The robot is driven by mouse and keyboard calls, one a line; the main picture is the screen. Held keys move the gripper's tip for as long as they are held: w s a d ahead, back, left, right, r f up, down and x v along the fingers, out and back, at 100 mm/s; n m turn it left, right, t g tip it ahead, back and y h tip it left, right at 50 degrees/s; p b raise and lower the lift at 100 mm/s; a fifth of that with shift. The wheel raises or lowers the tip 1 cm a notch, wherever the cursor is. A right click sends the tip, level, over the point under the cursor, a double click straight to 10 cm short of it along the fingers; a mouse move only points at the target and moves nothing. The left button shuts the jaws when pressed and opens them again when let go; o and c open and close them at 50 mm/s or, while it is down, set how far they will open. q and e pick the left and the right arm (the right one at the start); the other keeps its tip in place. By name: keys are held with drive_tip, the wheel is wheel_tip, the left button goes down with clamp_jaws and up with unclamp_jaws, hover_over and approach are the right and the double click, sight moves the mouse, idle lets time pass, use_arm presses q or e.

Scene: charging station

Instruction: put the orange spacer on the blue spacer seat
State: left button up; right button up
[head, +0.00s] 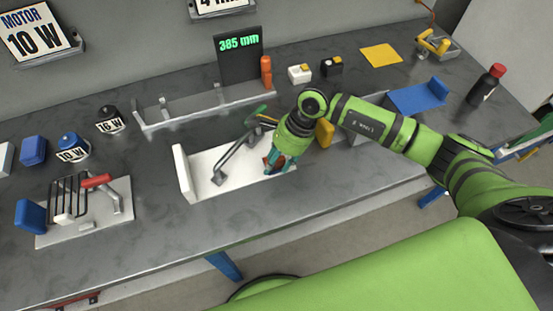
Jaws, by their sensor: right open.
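My right gripper (276,163) points down over the right end of a white tray (207,177). Its teal fingers are open, and a small orange-red patch (271,157) shows between them; I cannot tell whether this is the orange spacer. An upright orange cylinder (266,71) stands beside the display at the back. A flat blue piece with a raised edge (418,97) lies on the bench right of the arm; I cannot tell whether it is the blue spacer seat. My left gripper is not in view.
A grey metal rail fixture (205,106) lies behind the white tray. A grey plate with a black rack and red handle (97,182) is at the left. The bench front is clear.

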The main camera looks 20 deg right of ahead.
drive_tip(key=b+v, duration=0.2)
drive_tip(key=v, duration=1)
drive_tip(key=shift+b, duration=0.3)
